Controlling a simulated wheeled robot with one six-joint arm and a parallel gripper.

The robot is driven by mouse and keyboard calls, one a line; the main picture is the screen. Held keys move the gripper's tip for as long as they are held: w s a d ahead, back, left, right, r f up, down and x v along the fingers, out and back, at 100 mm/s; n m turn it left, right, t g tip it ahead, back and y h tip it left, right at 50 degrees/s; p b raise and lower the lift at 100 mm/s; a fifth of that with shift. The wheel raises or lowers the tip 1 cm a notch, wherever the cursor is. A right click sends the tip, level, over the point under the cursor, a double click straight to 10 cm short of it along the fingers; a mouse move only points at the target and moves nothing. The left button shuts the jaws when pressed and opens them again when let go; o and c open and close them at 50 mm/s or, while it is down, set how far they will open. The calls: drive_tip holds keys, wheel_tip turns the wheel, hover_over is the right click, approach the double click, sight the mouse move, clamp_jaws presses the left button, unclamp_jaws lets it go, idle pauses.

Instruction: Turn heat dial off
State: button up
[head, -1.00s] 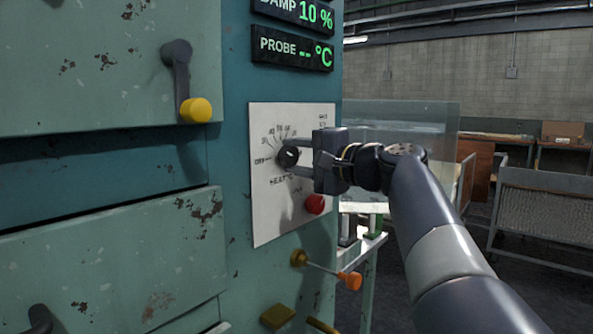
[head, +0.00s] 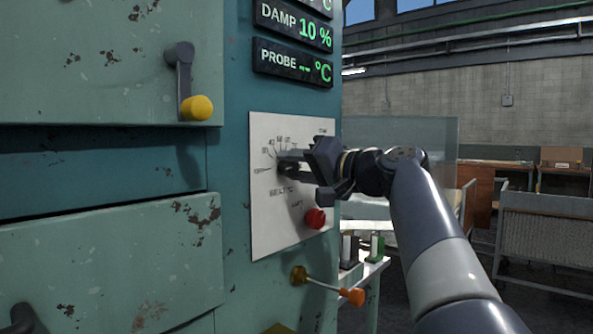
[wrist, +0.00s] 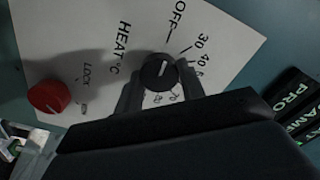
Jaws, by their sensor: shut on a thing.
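The black heat dial (wrist: 160,72) sits on a white panel (wrist: 75,30) printed "HEAT °C", with an "OFF" mark and numbers around it. In the wrist view my gripper (wrist: 161,84) has a finger on each side of the dial and is shut on it. A short pale mark shows on the dial face; I cannot tell exactly which printing it lines up with. In the head view my gripper (head: 286,169) reaches the panel from the right and its fingers hide most of the dial.
A red knob (head: 315,218) marked "LOCK" is just below the dial on the panel. An orange-tipped lever (head: 350,296) sticks out lower down. A yellow-knobbed handle (head: 196,107) is at the upper left.

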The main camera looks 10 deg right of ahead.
drive_tip(key=shift+f, duration=0.1)
idle(0.3)
drive_tip(key=o, duration=1)
drive_tip(key=v, duration=1)
drive_tip(key=shift+s+d, duration=0.25)
drive_tip(key=shift+s, duration=0.05)
drive_tip(key=x, duration=1.1)
drive_tip(key=shift+s+d, duration=0.1)
